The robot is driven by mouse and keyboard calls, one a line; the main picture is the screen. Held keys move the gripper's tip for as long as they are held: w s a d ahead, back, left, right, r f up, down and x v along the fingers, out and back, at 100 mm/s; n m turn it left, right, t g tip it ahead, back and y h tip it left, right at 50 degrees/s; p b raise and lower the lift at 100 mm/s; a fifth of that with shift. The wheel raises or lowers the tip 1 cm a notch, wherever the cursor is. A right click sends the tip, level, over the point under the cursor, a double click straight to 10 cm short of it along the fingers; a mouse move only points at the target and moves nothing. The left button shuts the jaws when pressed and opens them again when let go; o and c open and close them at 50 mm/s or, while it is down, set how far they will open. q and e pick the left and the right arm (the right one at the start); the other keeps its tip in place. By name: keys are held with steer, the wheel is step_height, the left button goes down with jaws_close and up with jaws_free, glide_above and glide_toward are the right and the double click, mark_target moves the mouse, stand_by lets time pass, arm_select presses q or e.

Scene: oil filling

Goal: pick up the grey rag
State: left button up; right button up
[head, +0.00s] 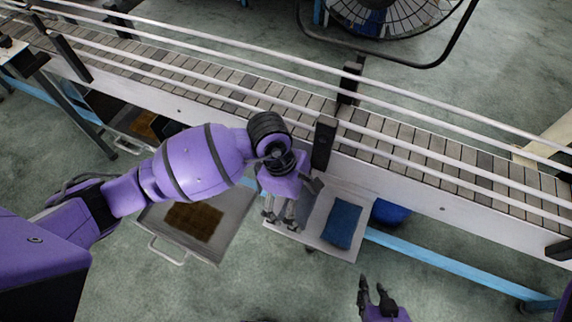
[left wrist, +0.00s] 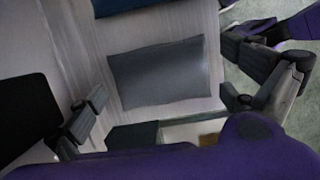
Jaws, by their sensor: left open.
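The grey rag (left wrist: 160,72) lies flat, a plain rectangle on a pale tray (left wrist: 90,28) in the left wrist view. My left gripper (head: 279,216) is open above the left part of this tray in the head view. Its fingers (left wrist: 175,100) stand to either side of the rag in the left wrist view, with no hold on it. In the head view the arm and gripper hide most or all of the rag. My right gripper (head: 374,288) is at the bottom of the head view, empty, with its fingers apart.
A blue rag (head: 343,224) lies on the same tray, right of my left gripper. A metal tray (head: 212,243) with a brown piece (head: 193,221) is to the left. The conveyor (head: 420,160) with its rails crosses behind. A blue bar (head: 455,268) runs below it.

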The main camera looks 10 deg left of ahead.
arm_select(q)
steer(key=shift+w+r, duration=0.15)
steer(key=c, duration=0.9)
steer(key=shift+c, duration=0.2)
steer(key=shift+r, duration=0.1)
